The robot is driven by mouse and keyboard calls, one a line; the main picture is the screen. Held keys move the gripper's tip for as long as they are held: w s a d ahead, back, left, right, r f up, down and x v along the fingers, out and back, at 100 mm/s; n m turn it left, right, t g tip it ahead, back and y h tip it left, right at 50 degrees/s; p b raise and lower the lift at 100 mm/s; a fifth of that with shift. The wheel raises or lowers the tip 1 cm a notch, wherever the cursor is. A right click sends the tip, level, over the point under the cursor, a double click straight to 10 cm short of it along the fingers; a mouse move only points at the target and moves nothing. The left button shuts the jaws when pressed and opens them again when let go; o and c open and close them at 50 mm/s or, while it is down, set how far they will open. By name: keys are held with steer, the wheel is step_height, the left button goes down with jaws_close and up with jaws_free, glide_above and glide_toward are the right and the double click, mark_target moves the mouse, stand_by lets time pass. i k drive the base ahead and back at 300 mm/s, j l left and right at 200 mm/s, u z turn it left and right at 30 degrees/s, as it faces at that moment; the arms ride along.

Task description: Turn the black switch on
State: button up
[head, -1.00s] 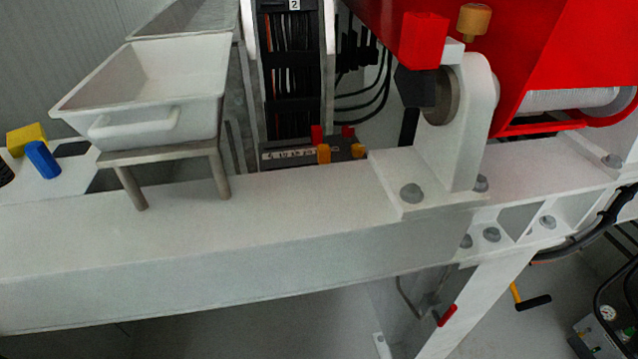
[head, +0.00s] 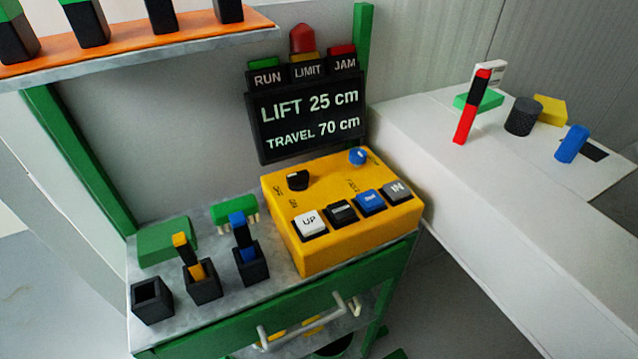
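A yellow control box (head: 285,235) stands on a grey bench top with a green frame. On its top face, at the back left, is a black rotary switch (head: 298,180) with a small light mark; small labels beside it are too blurred to read surely. A blue knob (head: 358,156) is at the back right. Along the front are a white UP button (head: 309,222), a black button (head: 341,212), a blue button (head: 370,202) and a grey IN button (head: 397,191). My gripper is not in view.
A display (head: 308,118) reads LIFT 25 cm, TRAVEL 70 cm, below RUN, LIMIT and JAM lamps. Black holders (head: 202,284) stand left of the box. An orange shelf (head: 140,42) overhangs upper left. A white beam (head: 480,190) with small objects runs along the right.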

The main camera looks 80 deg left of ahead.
mark_target(297, 181)
steer(key=u, duration=2.4)
